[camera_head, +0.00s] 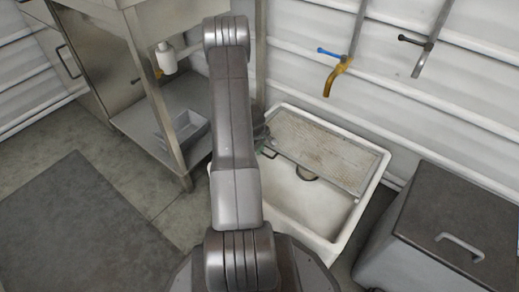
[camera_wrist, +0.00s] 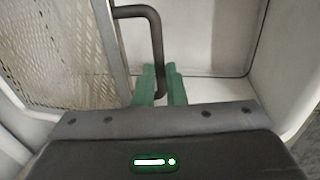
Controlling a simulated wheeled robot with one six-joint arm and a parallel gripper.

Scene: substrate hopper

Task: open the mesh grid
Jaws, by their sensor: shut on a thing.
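The mesh grid (camera_head: 325,150), a metal-framed panel of tan mesh, spans the wall-side part of the white hopper (camera_head: 297,248). Its mesh also fills the left of the wrist view (camera_wrist: 60,50). A dark bent-bar handle (camera_wrist: 152,28) sticks out from the grid's frame. My gripper (camera_wrist: 161,82) has its green fingers shut around the lower end of this handle. In the head view my arm hides most of the gripper, at the grid's left end. I cannot tell exactly how far the grid is tilted.
The hopper's front part is uncovered, showing a pale interior. A grey lidded bin (camera_head: 452,225) stands to the right. A steel bench with a lower shelf (camera_head: 172,118) stands left. Two taps, one brass (camera_head: 337,75), hang on the white wall. A dark mat (camera_head: 75,225) lies on the floor.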

